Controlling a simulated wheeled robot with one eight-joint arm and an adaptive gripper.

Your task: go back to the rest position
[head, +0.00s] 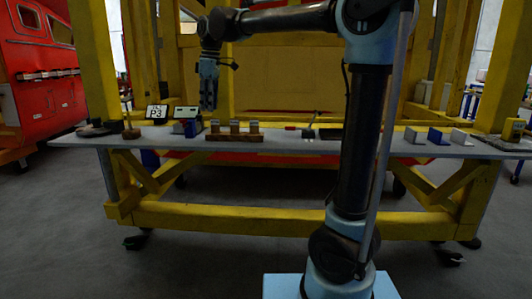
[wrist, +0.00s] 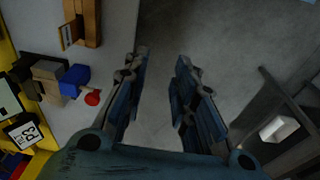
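My gripper (head: 208,106) hangs fingers-down from my raised arm in the head view, above the left part of the grey table (head: 290,146). In the wrist view my gripper (wrist: 160,65) has its two blue fingers apart. Nothing is between them; only grey floor shows through the gap. No fingertip touches anything that I can see.
Brackets (head: 438,136) stand at right. Yellow beams (head: 96,70) frame the table; a red train nose (head: 35,85) is far left.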

